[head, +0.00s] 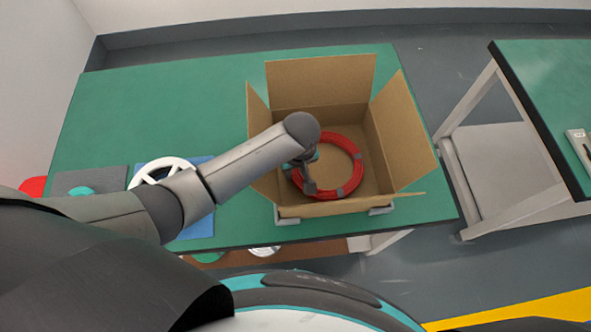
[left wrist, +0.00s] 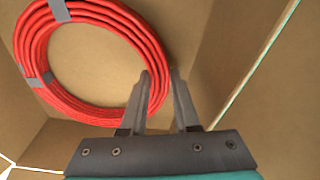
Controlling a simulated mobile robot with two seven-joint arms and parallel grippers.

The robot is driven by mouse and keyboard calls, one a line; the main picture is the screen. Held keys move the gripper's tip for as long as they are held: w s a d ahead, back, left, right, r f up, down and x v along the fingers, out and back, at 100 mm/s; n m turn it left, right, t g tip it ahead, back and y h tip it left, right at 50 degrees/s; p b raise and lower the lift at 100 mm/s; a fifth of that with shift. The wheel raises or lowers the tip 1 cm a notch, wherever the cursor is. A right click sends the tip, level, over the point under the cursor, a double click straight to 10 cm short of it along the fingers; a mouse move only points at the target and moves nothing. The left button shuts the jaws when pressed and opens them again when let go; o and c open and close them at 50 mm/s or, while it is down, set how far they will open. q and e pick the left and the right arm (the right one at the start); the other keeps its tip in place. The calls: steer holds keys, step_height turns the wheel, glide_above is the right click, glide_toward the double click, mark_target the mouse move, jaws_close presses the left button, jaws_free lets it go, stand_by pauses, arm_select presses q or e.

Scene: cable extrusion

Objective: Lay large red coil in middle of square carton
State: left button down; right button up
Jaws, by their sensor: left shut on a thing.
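The large red coil (head: 348,183) is inside the open square carton (head: 318,80), bound with grey tape. In the left wrist view the coil (left wrist: 100,14) fills the upper left, with cardboard walls around it. My left gripper (head: 308,188) reaches down into the carton at the coil's left side. In the left wrist view its fingers (left wrist: 160,78) are at the coil's right edge, shut on the red strands. The arm hides part of the coil's left side. I cannot tell whether the coil touches the carton floor. My right gripper is not in view.
The carton stands on a green table (head: 180,100) with its flaps spread open. A white ring-shaped reel (head: 150,168) lies on a blue mat left of the carton. Another green-topped table (head: 550,75) stands at the right, across a floor gap.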

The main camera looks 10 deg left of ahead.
arm_select(q)
steer(key=shift+f, duration=0.1)
steer(key=c, duration=0.7)
jaws_free()
steer(key=shift+o, duration=0.2)
step_height(320, 180, up, 12)
steer(key=s+p, duration=0.1)
steer(key=p, duration=0.2)
steer(key=shift+s+d+p, duration=0.15)
steer(key=shift+d+p, duration=0.2)
steer(key=shift+d, duration=0.05)
